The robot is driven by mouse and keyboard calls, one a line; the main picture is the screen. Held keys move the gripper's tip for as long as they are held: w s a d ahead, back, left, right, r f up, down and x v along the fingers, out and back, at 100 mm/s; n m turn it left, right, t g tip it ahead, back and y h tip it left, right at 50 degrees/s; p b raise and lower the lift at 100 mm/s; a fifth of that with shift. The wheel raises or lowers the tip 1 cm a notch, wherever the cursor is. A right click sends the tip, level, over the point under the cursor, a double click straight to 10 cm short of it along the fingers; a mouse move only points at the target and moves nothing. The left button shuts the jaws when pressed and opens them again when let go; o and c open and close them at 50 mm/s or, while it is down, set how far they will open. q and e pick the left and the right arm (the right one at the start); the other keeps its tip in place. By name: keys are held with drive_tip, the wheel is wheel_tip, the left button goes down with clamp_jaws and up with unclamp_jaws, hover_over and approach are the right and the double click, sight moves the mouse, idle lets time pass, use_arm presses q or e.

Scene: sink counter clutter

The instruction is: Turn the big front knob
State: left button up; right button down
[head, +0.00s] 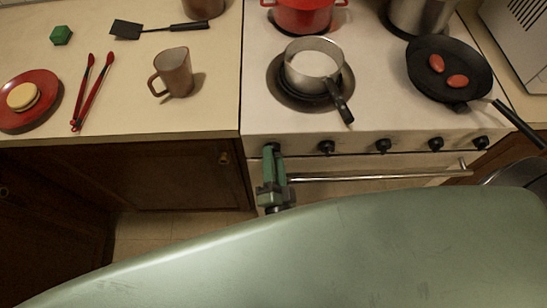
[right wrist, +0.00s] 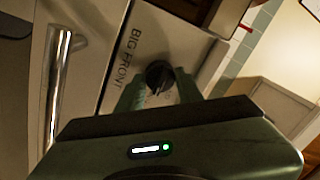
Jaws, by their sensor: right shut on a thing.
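The big front knob (right wrist: 158,75) is a round black knob on the stove's pale front panel, beside the printed words "BIG FRONT" in the right wrist view. My right gripper (right wrist: 157,88) is shut on it, with one green finger on each side. In the head view my right gripper (head: 272,161) is at the left end of the stove's front panel, and the dark knob there is mostly hidden by the fingers. My left gripper is in neither view.
More black knobs (head: 383,145) line the panel to the right. The oven's metal handle bar (head: 380,177) runs just below. On the stovetop stand a saucepan (head: 313,66), a red pot (head: 303,15) and a black frying pan (head: 450,70). A brown mug (head: 175,75) stands on the left counter.

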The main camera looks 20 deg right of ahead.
drive_tip(key=c, duration=0.9)
unclamp_jaws()
drive_tip(key=shift+b+v, duration=1)
drive_tip(key=shift+v, duration=2.9)
